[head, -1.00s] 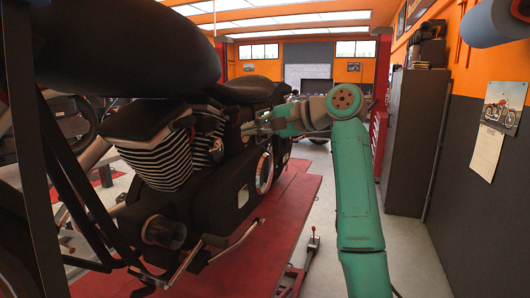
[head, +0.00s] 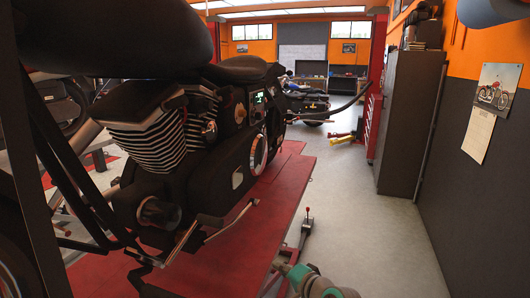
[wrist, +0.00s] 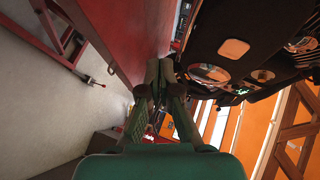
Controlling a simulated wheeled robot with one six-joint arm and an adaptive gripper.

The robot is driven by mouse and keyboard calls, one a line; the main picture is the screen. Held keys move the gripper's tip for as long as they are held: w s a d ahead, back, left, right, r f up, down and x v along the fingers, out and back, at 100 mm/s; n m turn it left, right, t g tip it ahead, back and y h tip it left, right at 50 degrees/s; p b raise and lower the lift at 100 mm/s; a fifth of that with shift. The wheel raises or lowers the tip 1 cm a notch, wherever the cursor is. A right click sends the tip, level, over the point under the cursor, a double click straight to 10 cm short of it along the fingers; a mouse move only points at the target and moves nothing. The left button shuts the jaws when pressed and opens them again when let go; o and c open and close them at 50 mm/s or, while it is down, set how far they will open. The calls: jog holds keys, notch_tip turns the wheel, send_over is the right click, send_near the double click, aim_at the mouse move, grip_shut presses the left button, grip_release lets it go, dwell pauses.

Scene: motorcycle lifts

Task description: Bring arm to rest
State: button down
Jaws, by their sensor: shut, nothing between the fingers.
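My gripper (wrist: 160,72) shows in the wrist view with its green fingers together and nothing between them. A small part of my green arm shows at the bottom edge of the head view; the gripper itself cannot be made out there. The black motorcycle (head: 133,208) stands on the red lift (head: 225,262) at the left of the head view. In the wrist view the motorcycle (wrist: 240,35) is at the upper right, beyond and beside the fingers, and the red lift (wrist: 125,40) runs to their left. I see no contact with either.
A lift lever (head: 307,225) stands beside the platform, close to my arm in the picture. A dark cabinet (head: 412,130) and the wall with a calendar (head: 490,110) are on the right. Grey floor (head: 360,225) between lift and wall is clear.

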jog(key=s+d+f+t+h, duration=0.15)
jog(key=s+d+f, duration=0.25)
jog(key=s+f, duration=0.55)
jog(key=s+d+f+h, duration=0.35)
jog(key=s+f, duration=0.35)
jog(key=s, duration=0.5)
jog(key=s+d+f+n+h, duration=0.1)
jog(key=s+d, duration=0.1)
jog(key=s, duration=0.7)
jog(key=s+d+f+n+h, duration=0.1)
jog(key=s+d+n, duration=0.15)
jog(key=s, duration=0.55)
jog(key=s+d+r+n, duration=0.1)
jog(key=s+r+n, duration=0.1)
jog(key=s+r, duration=0.4)
jog(key=s+d+r+n+t+h, duration=0.1)
jog(key=s+r, duration=0.5)
jog(key=s, duration=0.8)
jog(key=shift+n, duration=0.75)
jog(key=shift+d+r, duration=0.1)
